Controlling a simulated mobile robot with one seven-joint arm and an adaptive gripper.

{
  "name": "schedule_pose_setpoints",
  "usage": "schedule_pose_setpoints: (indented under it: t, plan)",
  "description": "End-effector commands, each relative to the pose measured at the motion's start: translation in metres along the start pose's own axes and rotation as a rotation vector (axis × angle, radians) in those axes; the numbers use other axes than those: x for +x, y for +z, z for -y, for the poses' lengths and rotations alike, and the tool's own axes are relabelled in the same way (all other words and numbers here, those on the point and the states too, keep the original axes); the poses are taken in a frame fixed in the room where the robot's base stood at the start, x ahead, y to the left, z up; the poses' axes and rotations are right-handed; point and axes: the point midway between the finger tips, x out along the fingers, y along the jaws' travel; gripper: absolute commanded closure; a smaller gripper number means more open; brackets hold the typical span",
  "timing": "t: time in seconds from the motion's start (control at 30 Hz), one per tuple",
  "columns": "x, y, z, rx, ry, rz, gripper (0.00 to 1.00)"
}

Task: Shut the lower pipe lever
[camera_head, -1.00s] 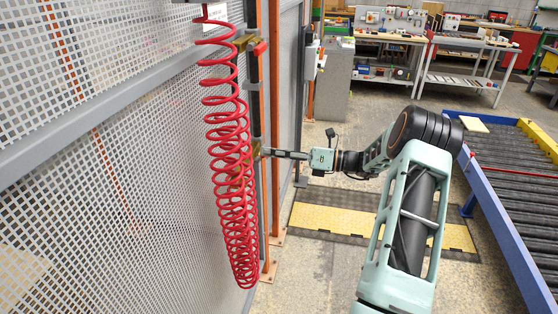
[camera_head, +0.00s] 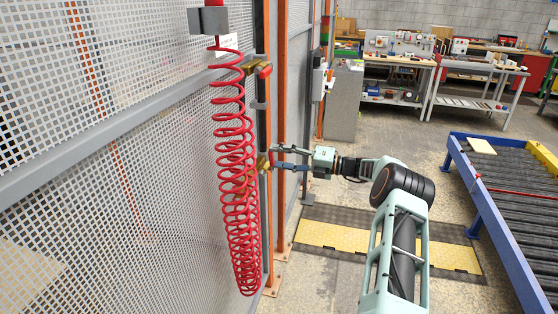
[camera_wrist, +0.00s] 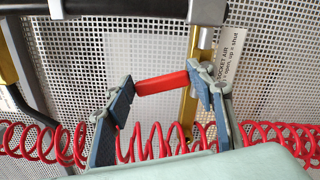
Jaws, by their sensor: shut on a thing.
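The lower lever (camera_wrist: 162,83) is a red bar in the wrist view. It lies lengthwise between the two fingers of my gripper (camera_wrist: 165,88), its ends at or very close to the fingertips. A brass fitting (camera_wrist: 189,102) stands behind its right end. In the head view my gripper (camera_head: 273,158) is beside the lower brass valve (camera_head: 262,164), with its fingers apart, one above the other. The upper red lever (camera_head: 264,70) sits higher on the pipe.
A red coiled hose (camera_head: 236,170) hangs close to the left of the valve and crosses behind the fingers in the wrist view. A perforated metal panel (camera_head: 120,200) stands behind. A partly readable label (camera_wrist: 232,55) is near the lever. A roller conveyor (camera_head: 505,190) stands at right.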

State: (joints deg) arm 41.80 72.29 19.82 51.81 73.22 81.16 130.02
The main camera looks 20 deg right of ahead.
Motion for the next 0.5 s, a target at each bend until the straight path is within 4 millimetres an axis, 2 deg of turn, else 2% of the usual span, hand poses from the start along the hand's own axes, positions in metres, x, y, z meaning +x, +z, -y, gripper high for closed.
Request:
schedule_pose_setpoints:
  t: [0.2,0.5]
  plan:
    - [-0.0003,0.0047,0.0019,0.163,-0.001,-0.002,0.94]
    - [0.0,0.0074,0.0028,0.299,0.0,-0.002,0.94]
